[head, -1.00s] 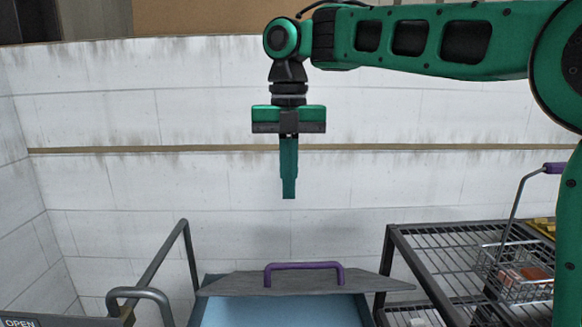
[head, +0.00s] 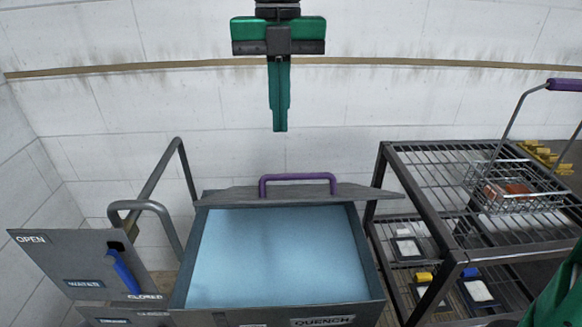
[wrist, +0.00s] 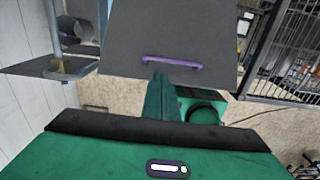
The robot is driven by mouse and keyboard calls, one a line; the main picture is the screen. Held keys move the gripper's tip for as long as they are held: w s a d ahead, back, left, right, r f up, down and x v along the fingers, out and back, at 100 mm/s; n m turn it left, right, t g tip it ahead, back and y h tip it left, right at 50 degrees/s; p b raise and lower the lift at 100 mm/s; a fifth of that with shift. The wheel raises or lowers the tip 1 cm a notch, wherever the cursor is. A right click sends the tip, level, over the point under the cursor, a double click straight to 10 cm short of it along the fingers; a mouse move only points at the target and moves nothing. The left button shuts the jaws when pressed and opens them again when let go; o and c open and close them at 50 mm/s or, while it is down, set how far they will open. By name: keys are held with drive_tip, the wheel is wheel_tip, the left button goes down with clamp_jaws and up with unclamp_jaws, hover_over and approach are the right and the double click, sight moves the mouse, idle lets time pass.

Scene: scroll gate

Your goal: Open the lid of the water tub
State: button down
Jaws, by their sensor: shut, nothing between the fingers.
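The tub (head: 376,285), with a label reading QUENCH on its front, stands in the lower middle of the head view and holds light blue water (head: 280,255). Its grey lid (head: 225,196) is raised at the back edge, and the water surface lies uncovered. A purple handle (head: 297,179) is on the lid; it also shows in the wrist view (wrist: 172,63), on the grey lid panel (wrist: 185,30). My gripper (head: 280,130) is shut and empty, pointing down above the handle and apart from it.
A grey panel (head: 55,265) with OPEN, WATER and CLOSED labels and a blue lever (head: 123,272) stands at left, near a grey pipe (head: 150,212). A metal rack (head: 430,180) with a wire basket (head: 510,190) stands close on the right. A white wall is behind.

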drive_tip(key=shift+s+d+f, duration=0.9)
drive_tip(key=shift+f, duration=0.05)
hover_over(291, 196)
drive_tip(key=f, duration=1)
drive_tip(key=shift+s, duration=0.25)
drive_tip(key=shift+r, duration=0.15)
